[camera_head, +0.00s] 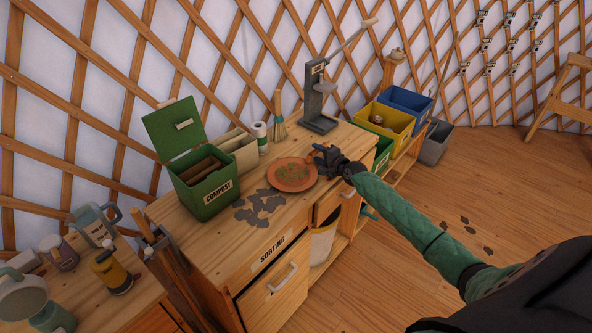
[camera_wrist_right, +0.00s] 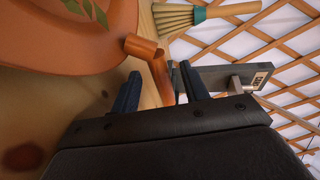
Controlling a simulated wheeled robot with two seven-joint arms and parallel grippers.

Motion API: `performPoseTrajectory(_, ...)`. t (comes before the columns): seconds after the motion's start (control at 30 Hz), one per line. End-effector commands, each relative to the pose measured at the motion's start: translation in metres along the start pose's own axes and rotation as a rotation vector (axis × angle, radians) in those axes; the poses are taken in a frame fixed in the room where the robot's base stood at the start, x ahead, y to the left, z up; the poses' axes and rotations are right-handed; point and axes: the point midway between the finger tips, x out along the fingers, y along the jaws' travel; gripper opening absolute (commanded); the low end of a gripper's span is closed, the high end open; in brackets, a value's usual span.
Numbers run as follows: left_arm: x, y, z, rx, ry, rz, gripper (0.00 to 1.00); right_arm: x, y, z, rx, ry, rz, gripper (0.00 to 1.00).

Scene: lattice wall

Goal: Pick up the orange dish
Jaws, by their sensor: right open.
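The orange dish (camera_head: 292,175) is round and shallow. It rests on the wooden sorting counter with green and brown scraps in it. In the right wrist view its orange side (camera_wrist_right: 70,58) fills the upper left, and a small handle-like orange piece (camera_wrist_right: 142,47) sticks out from it. My right gripper (camera_head: 322,156) is at the dish's right edge in the head view. In the wrist view its two dark fingers (camera_wrist_right: 160,84) are apart, with the orange piece just ahead of and partly between them. I cannot tell whether they touch it. My left gripper is not in view.
A green compost bin (camera_head: 205,184) with its lid raised stands left of the dish. Dark flat pieces (camera_head: 262,205) lie in front. A hand brush (camera_head: 279,120) and a grey press (camera_head: 318,100) stand behind. Yellow (camera_head: 386,119) and blue (camera_head: 407,101) bins are to the right.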

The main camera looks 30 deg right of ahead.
Motion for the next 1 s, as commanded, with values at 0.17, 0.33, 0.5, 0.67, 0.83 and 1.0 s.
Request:
performPoseTrajectory(0.17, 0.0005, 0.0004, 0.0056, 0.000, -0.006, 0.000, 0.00, 0.0057, 0.0004, -0.0004, 0.000, 0.000, 0.001, 0.45)
performPoseTrajectory(0.33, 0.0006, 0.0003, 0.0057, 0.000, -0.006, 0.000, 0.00, 0.0057, 0.0006, -0.0003, 0.000, 0.000, 0.001, 0.45)
performPoseTrajectory(0.5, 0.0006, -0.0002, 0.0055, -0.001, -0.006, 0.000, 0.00, 0.0056, 0.0005, -0.0004, 0.000, 0.000, 0.001, 0.18)
performPoseTrajectory(0.67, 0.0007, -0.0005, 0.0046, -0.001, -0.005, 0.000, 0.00, 0.0055, 0.0006, -0.0003, 0.000, 0.000, 0.001, 0.00)
performPoseTrajectory(0.83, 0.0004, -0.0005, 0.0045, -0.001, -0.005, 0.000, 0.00, 0.0055, -0.0004, -0.0004, 0.000, 0.000, -0.001, 0.00)
performPoseTrajectory(1.0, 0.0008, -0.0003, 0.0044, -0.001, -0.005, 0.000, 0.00, 0.0053, -0.0022, -0.0002, 0.000, 0.000, -0.001, 0.00)
